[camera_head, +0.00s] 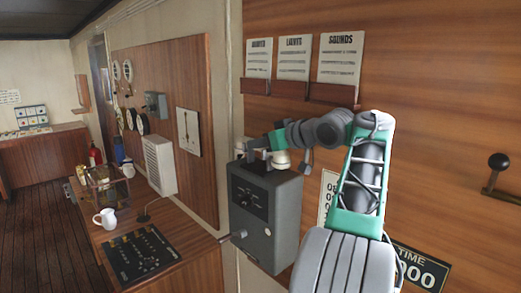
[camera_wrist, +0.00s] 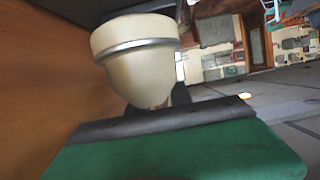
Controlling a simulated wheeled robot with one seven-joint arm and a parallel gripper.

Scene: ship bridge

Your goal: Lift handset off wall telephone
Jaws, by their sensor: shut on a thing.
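The wall telephone is a grey box (camera_head: 280,225) with a dark dial panel, mounted on the wood wall in the middle of the head view. A cream handset end (camera_head: 281,159) shows at its top, partly hidden by my gripper. In the wrist view this cream end with a silver band (camera_wrist: 138,60) fills the upper left, right in front of the fingers. My gripper (camera_head: 259,157) is at the top of the box, shut on the handset. The rest of the handset is hidden, and I cannot tell whether it touches its cradle.
A wood console with a black control panel (camera_head: 138,252) and a white mug (camera_head: 105,218) stands left of the telephone. Paper charts (camera_head: 293,58) hang in holders above my arm. A dark lever (camera_head: 497,170) sticks out of the wall at right. Floor at far left is clear.

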